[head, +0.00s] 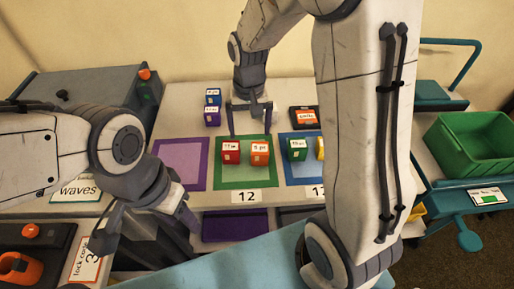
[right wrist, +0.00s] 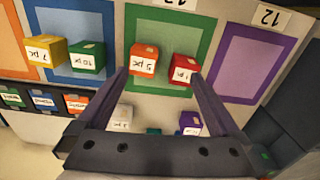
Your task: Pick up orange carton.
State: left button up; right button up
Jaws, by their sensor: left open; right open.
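The orange carton (head: 261,153), with a white label, stands upright on the green-bordered mat (head: 222,178), beside the red carton (head: 231,151). My right gripper (head: 249,132) is open and empty behind the two cartons. In the right wrist view my right gripper (right wrist: 158,80) has its fingers spread, with the orange carton (right wrist: 145,58) and red carton (right wrist: 183,69) beyond the fingertips. I cannot tell that either finger touches a carton. My left gripper (head: 148,235) is open at the lower left, far from the orange carton; its fingertips are only partly clear.
A green carton (head: 297,149) and a yellow carton (head: 320,149) stand on the blue-bordered mat, partly behind my right arm in the head view. Blue (head: 213,97) and purple (head: 212,116) cartons stand at the back. The purple mat (head: 180,160) is bare. A green crate (head: 476,142) is at right.

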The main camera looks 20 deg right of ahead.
aim_at(260, 148)
jog(key=shift+m, duration=0.7)
jog(key=w+d+f, duration=0.2)
jog(key=d+f, duration=0.1)
jog(key=shift+w+d, duration=0.1)
jog(key=shift+d, duration=0.15)
notch_tip(260, 148, down, 4)
jog(key=shift+d+f, duration=0.1)
jog(key=shift+f, duration=0.1)
jog(key=shift+f+p, duration=0.3)
jog(key=shift+f, duration=2.45)
jog(key=shift+c, duration=0.3)
jog(key=c, duration=1.4)
jog(key=shift+c, duration=0.2)
